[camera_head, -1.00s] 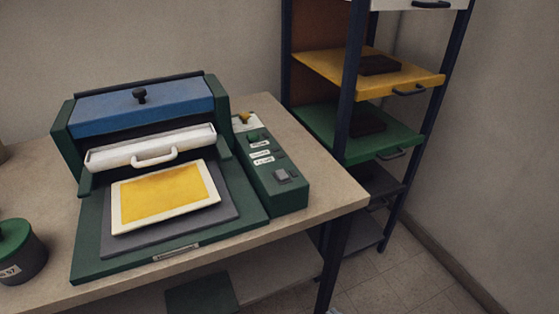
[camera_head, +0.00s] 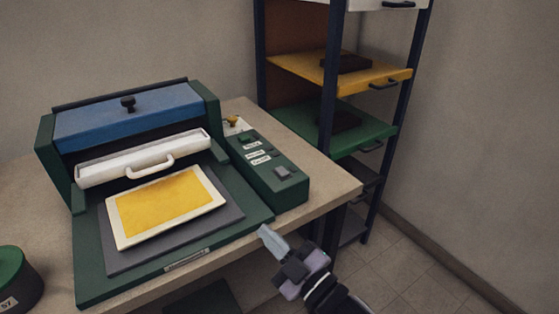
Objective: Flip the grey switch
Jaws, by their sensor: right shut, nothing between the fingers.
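The grey switch (camera_head: 284,172) is a small square rocker at the near end of the green control box (camera_head: 262,165), on the right side of the green press. My right gripper (camera_head: 266,233) comes in from the bottom right. It is shut and empty, its fingertips near the table's front edge, below and slightly left of the switch in the picture and apart from it. My left gripper is not in view.
The press has a blue lid (camera_head: 135,117), a white handled bar (camera_head: 145,157) and a yellow panel in a white frame (camera_head: 116,217) on its bed. A dark can with a green lid (camera_head: 8,262) stands at left. A shelf rack (camera_head: 330,80) stands behind right.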

